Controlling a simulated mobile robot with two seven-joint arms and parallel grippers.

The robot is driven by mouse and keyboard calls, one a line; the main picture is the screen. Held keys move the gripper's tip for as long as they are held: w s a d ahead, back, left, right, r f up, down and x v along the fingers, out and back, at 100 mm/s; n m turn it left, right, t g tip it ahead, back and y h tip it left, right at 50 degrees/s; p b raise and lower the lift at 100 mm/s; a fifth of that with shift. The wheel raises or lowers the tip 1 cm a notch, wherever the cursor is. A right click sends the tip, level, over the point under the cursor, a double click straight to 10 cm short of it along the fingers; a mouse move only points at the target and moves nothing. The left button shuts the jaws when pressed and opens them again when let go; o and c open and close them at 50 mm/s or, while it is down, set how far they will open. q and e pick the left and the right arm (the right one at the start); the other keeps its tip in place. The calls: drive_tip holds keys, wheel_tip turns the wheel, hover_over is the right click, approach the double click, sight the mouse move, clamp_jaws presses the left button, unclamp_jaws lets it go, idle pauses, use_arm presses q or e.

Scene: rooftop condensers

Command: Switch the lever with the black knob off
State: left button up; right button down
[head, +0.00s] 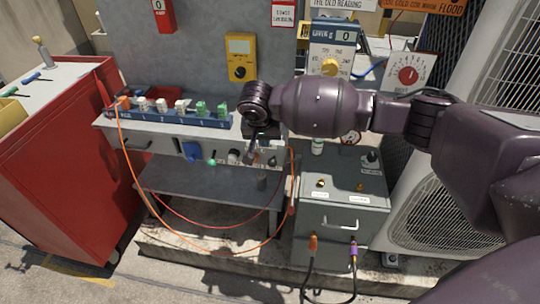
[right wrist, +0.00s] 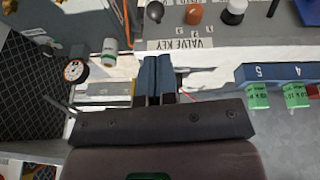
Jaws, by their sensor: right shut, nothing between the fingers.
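The black knob (right wrist: 155,12) shows at the top of the right wrist view, beside a brown-orange knob (right wrist: 195,14) and a white knob (right wrist: 236,10), on the bench's grey front panel. In the head view the black knob (head: 272,161) is small, just right of my right gripper (head: 250,160). Its lever's position is too small to tell. My right gripper's dark blue fingers (right wrist: 155,78) are together and empty, apart from the knob in the wrist picture. My left gripper is not in view.
A blue strip (head: 180,116) with several white and green plugs lies along the bench top. An orange cable (head: 130,165) loops in front. A grey cabinet (head: 345,195) with small fittings stands right, a red cabinet (head: 60,150) left. A lower shelf (head: 205,185) is mostly bare.

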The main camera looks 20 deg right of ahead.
sight(271, 160)
drive_tip(key=shift+s+d+m, duration=0.1)
drive_tip(key=shift+m, duration=0.4)
drive_tip(key=shift+f, duration=0.1)
drive_tip(key=b+x, duration=0.3)
drive_tip(key=x, duration=0.6)
drive_tip(key=shift+d+f, duration=0.1)
drive_tip(key=shift+d+f+b, duration=0.1)
drive_tip(key=shift+f+b, duration=0.15)
drive_tip(key=shift+b, duration=0.05)
drive_tip(key=shift+r+p, duration=0.25)
drive_tip(key=shift+p, duration=0.6)
drive_tip(key=shift+f+h+p, duration=0.25)
drive_tip(key=shift+h+p, duration=0.05)
